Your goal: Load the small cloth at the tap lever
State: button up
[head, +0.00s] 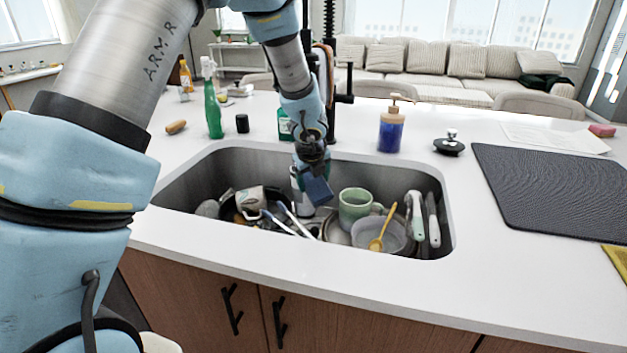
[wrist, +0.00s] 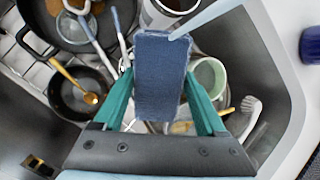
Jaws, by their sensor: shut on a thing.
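A small dark blue cloth (wrist: 160,75) is between the two teal fingers of my gripper (wrist: 160,88) in the wrist view. My gripper is shut on it. In the head view the blue cloth (head: 318,190) hangs tilted below my gripper (head: 311,172), above the dishes in the sink. The black tap (head: 331,70) stands behind the sink, partly hidden by my arm.
The sink (head: 180,190) holds several dishes, among them a green mug (head: 353,208), a bowl with a yellow spoon (head: 378,243) and brushes (head: 415,215). A blue soap bottle (head: 391,130) and a green bottle (head: 213,112) stand behind it. A dark mat (head: 550,185) lies right.

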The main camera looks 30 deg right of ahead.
aim_at(311, 197)
jog(key=shift+s, duration=0.1)
jog(key=shift+s+a+f+b, duration=0.1)
jog(key=shift+s+a+b, duration=0.6)
jog(key=shift+s+b, duration=0.4)
jog(key=shift+s+a+b, duration=0.45)
jog(key=shift+s+b, duration=0.1)
jog(key=shift+s, duration=0.2)
jog(key=shift+s+a+b, duration=0.5)
jog(key=shift+s, duration=0.2)
jog(key=shift+s+a+b, duration=0.45)
jog(key=shift+s+b, duration=0.1)
jog(key=shift+s, duration=0.2)
jog(key=shift+r, duration=0.2)
jog(key=s+a+r+p, duration=0.1)
jog(key=s+a+r, duration=0.1)
jog(key=s+r, duration=0.1)
jog(key=shift+s+a+r+p, duration=0.3)
jog(key=shift+s+a+r, duration=0.1)
jog(key=shift+s, duration=0.25)
jog(key=shift+r, duration=0.1)
